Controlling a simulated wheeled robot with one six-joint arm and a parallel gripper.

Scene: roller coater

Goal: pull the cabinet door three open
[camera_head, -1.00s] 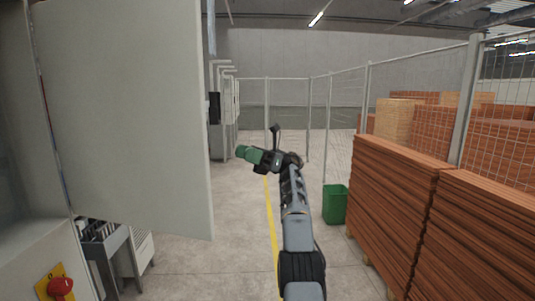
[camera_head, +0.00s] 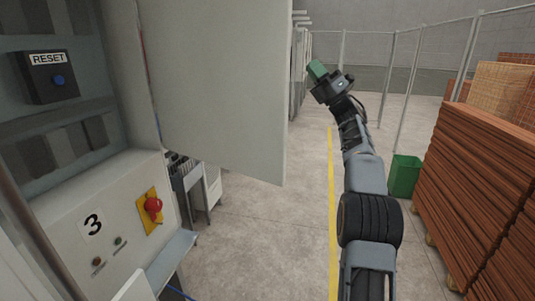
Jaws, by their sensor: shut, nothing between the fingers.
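The cabinet door (camera_head: 215,90) is a large pale grey panel in the upper middle. It stands swung well out from the cabinet (camera_head: 140,195), whose front is marked with a 3. The cabinet's inside shows at the left. My gripper (camera_head: 316,70) has green fingers and is shut and empty. In the picture it is just right of the door's outer edge, pointing up and left. I cannot tell how far it is from the door in depth. No handle shows on the visible face of the door.
Inside the cabinet is a black RESET box (camera_head: 52,76) with a blue button. A red emergency knob (camera_head: 153,205) sits below. A green bin (camera_head: 404,176), stacked brown boards (camera_head: 480,190) and a wire fence bound the right. The floor with its yellow line (camera_head: 332,220) is clear.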

